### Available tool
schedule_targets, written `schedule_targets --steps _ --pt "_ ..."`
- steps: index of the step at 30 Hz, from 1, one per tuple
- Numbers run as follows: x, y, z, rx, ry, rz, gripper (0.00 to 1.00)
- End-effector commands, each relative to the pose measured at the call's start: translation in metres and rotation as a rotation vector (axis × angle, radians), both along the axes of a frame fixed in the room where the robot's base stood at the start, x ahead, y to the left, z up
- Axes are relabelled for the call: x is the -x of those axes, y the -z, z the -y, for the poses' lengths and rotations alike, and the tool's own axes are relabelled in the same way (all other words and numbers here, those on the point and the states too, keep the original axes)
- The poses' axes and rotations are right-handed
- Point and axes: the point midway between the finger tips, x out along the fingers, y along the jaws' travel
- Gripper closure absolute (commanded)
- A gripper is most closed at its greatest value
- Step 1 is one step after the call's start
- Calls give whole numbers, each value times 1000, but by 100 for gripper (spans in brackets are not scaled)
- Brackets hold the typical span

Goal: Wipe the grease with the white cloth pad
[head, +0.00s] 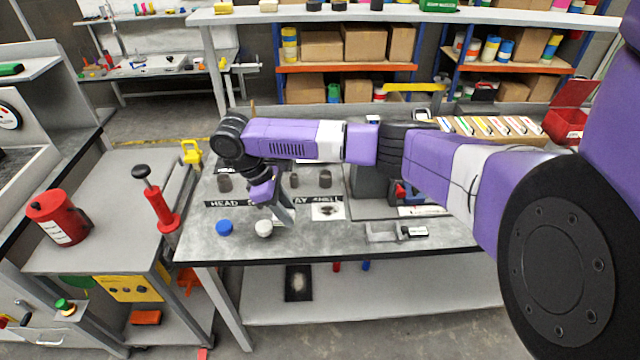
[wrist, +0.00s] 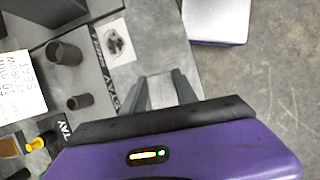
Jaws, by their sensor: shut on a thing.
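My gripper (head: 282,212) is low over the left half of the grey workbench (head: 340,237), pointing down. In the wrist view its two fingers (wrist: 163,88) are shut on a pale, flat piece, which looks like the white cloth pad (wrist: 160,90). The pad is mostly hidden by the gripper in the head view. A dark grease smear (head: 327,211) lies on a white square on the bench, just right of the gripper. The smear also shows in the wrist view (wrist: 117,41), apart from the fingers. I cannot tell whether the pad touches the bench.
A blue cap (head: 224,227) and a pale round knob (head: 264,228) stand near the bench's front edge. Dark cylinders (head: 325,179) stand behind the smear. A grey holder (head: 382,233) is to the right. A red can (head: 58,218) stands on the left cart.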

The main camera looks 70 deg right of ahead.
Motion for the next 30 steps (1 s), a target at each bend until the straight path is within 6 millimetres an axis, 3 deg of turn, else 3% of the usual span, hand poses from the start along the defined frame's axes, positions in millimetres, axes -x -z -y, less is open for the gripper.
schedule_targets --steps 1,3,9,17,30 --pt "14 -7 20 3 -11 -1 97" --pt "29 -11 42 2 -37 1 97" --pt "57 -16 77 0 -86 0 97" --pt "63 -9 83 -1 -98 0 97" --pt "62 32 83 -1 -97 0 97"
